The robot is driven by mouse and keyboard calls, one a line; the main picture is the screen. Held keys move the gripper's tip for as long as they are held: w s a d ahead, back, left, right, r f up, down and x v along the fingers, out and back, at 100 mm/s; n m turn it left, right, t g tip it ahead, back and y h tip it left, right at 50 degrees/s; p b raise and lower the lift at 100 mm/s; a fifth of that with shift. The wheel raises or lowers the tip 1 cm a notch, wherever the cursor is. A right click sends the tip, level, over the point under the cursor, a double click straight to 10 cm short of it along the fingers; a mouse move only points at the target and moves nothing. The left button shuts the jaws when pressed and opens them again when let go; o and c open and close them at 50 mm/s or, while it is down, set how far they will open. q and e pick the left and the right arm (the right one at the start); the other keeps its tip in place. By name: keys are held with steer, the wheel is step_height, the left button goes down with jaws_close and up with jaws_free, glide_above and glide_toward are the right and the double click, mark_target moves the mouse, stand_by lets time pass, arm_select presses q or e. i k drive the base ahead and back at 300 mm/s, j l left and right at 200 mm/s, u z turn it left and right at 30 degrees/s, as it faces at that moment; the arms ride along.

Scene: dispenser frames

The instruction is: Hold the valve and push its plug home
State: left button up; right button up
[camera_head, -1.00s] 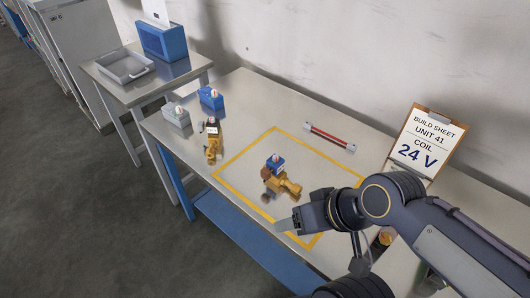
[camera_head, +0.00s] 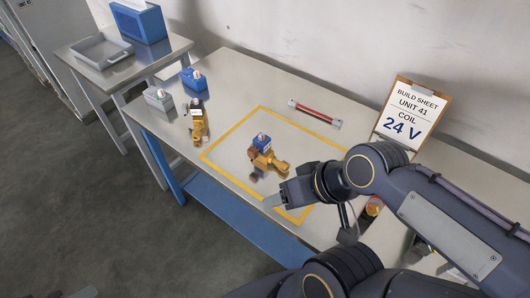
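A brass valve (camera_head: 268,160) lies inside the yellow outline on the table, with a blue coil (camera_head: 262,143) on top. A small brown part sits at its left side; I cannot tell whether this is the plug or how far it is seated. My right gripper (camera_head: 272,201) is just in front of the valve, near the front line of the outline, and appears apart from it. It is seen side-on, so its finger gap does not show.
A second brass valve (camera_head: 198,125) with a black top stands left of the outline, near a grey block (camera_head: 157,98) and a blue block (camera_head: 193,79). A red bar (camera_head: 315,114) lies behind. A 24 V build sheet (camera_head: 408,112) stands at right. A side table holds a grey tray (camera_head: 101,51).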

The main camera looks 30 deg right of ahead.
mark_target(253, 153)
steer(key=i+j, duration=0.3)
steer(key=z, duration=0.4)
steer(key=i+j+z, duration=0.1)
steer(key=z, duration=0.35)
steer(key=j+z, duration=0.1)
steer(key=z, duration=0.3)
steer(key=i+j+z, duration=0.1)
steer(key=z, duration=0.3)
